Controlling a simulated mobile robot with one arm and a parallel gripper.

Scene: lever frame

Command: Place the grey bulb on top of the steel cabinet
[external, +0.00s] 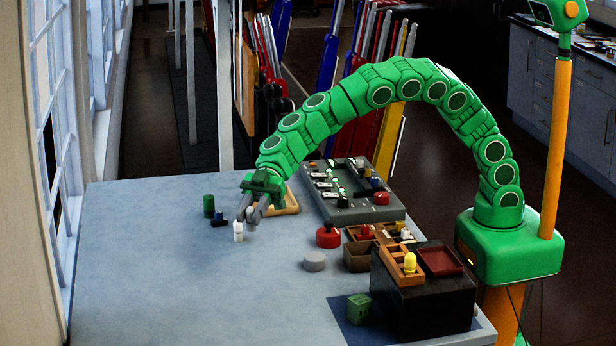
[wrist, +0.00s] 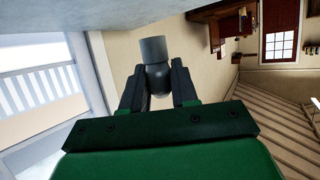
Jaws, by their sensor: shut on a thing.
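My gripper (external: 250,214) is over the far left part of the table, at the end of my green arm. In the wrist view my gripper (wrist: 158,88) is shut on the grey bulb (wrist: 153,50), whose grey cylindrical end sticks out past the fingers and whose rounded end lies between them. In the external view the bulb is hard to tell from the grey fingers. A dark box-shaped cabinet (external: 440,312) stands at the table's near right; it may be the steel cabinet. A wooden tray (external: 388,262) with a yellow bulb and a dark red tray (external: 440,261) sit on its top.
A small white bottle-like thing (external: 238,232) shows just under my gripper. A green cylinder (external: 209,206) stands to its left. A grey control panel (external: 362,213), a red round thing (external: 328,237), a grey disc (external: 315,261) and a green cube (external: 358,309) are on the table. The table's left front is clear.

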